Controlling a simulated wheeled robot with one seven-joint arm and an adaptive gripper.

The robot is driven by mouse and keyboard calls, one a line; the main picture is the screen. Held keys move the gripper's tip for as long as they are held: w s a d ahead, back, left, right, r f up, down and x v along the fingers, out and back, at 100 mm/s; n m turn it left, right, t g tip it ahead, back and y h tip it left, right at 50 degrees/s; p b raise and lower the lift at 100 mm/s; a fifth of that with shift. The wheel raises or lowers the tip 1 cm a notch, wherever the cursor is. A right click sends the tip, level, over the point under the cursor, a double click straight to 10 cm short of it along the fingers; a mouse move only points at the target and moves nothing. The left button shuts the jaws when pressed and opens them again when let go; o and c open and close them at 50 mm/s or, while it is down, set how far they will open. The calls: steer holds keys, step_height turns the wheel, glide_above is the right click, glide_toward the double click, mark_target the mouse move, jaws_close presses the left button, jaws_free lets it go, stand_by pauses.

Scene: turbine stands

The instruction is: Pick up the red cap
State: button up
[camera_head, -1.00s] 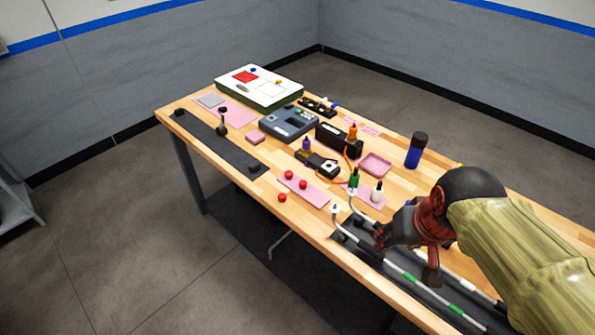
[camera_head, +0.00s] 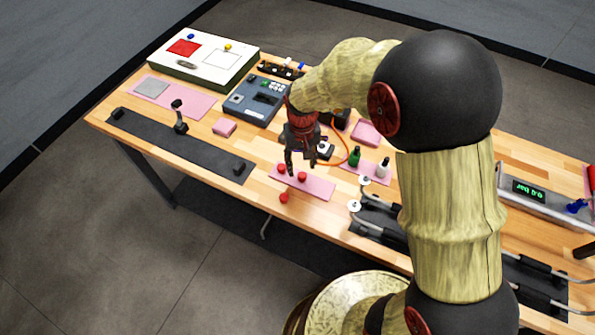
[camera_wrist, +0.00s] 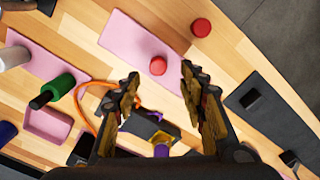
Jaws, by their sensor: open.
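Several small red caps are near my gripper. In the wrist view, a cap on the mat (camera_wrist: 158,65) shows between and beyond the open fingertips (camera_wrist: 160,80). The off-mat cap (camera_wrist: 201,27) is farther up. The third cap is not visible there.
A black strip (camera_head: 195,152) with upright parts lies to the left. Green (camera_head: 355,156) and white (camera_head: 383,168) bottles stand right of the mat. An orange cable (camera_head: 346,155) curves behind my gripper. A blue-grey device (camera_head: 257,100) stands behind.

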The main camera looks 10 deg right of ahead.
mark_target(302, 174)
steer(key=f, duration=0.3)
steer(key=f+b, duration=0.1)
steer(key=f, duration=0.2)
steer(key=shift+w+d+f, duration=0.15)
steer(key=shift+w+f, duration=0.05)
steer(key=shift+f, duration=0.05)
steer(key=shift+c, duration=0.7)
steer(key=c, duration=0.8)
